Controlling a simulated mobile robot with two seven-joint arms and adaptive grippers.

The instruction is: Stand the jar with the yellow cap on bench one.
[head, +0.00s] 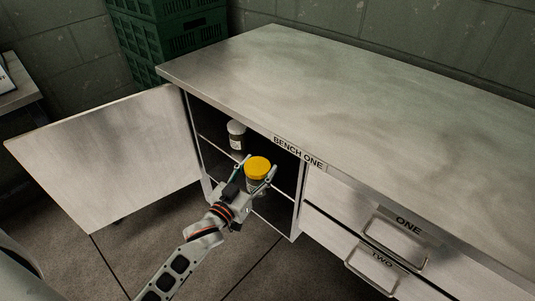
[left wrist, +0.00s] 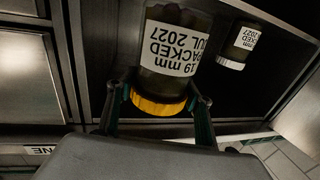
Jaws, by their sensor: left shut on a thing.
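The jar with the yellow cap (head: 258,167) is upright at the open cupboard of bench one. In the left wrist view the jar (left wrist: 172,55) appears upside down, with a white label reading "19 mm PACKED JUL 2027". My left gripper (head: 257,171) is shut on this jar, one finger on each side near the cap. Whether the jar's base touches a shelf is hidden. Bench one (head: 370,95) has a bare, stained metal top, with its name on the front edge. My right gripper is not in view.
A second jar with a white cap (head: 236,128) stands deeper in the cupboard. The cupboard door (head: 110,150) is swung open to the left. Drawers ONE (head: 395,222) and TWO (head: 375,262) are at the right. Green crates (head: 180,35) are stacked behind.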

